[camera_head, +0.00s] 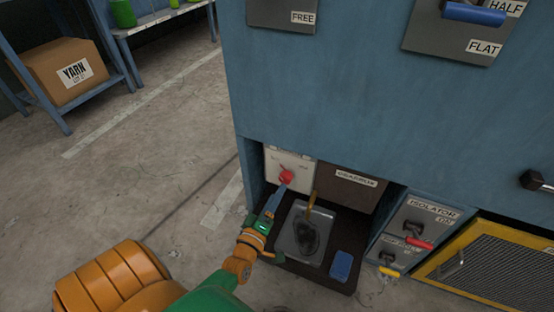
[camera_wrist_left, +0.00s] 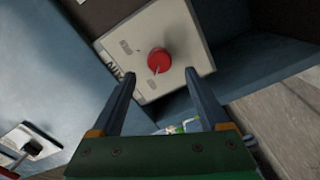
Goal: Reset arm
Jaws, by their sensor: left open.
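My left gripper (camera_head: 272,203) reaches into the low bay of the blue machine (camera_head: 350,110). In the left wrist view the left gripper (camera_wrist_left: 160,95) is open, its two fingers apart with nothing between them. A red knob (camera_wrist_left: 159,61) on a white panel (camera_wrist_left: 187,35) lies just beyond the fingertips. In the head view the red knob (camera_head: 286,176) sits just above the gripper's tip; whether they touch I cannot tell there. My right gripper is not in view.
A dark tray (camera_head: 312,271) holds a metal pan (camera_head: 302,233) and a blue block (camera_head: 341,265). The isolator panel (camera_head: 428,222) with red and yellow handles and a yellow-framed grille (camera_head: 490,264) stand to the right.

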